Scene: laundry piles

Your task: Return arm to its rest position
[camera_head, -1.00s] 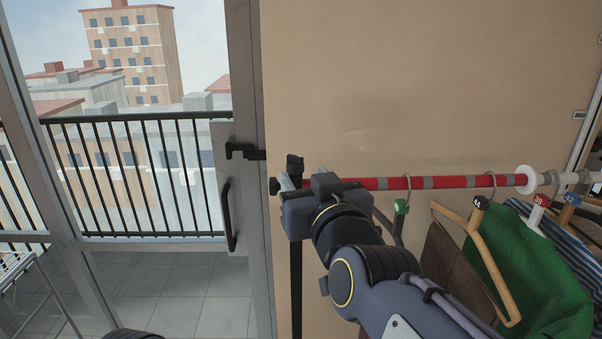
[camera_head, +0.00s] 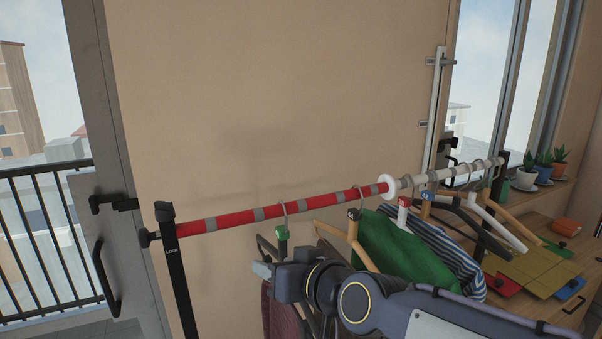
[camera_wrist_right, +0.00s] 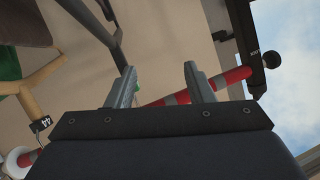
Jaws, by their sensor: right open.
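My right arm (camera_head: 365,303) comes in from the lower right in the head view. Its gripper (camera_head: 262,270) points left, below the red part of the rail and in front of the hanging clothes. In the right wrist view, the two fingers of the right gripper (camera_wrist_right: 160,86) stand apart with nothing between them. The red striped rail (camera_wrist_right: 235,76) passes behind the fingers there. My left gripper is not in view.
The clothes rail (camera_head: 325,200) has a black post (camera_head: 177,265) at its left end. It carries hangers, a green garment (camera_head: 392,238), a striped one (camera_head: 445,255) and a maroon one (camera_head: 280,310). A balcony door (camera_head: 95,180) is at left.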

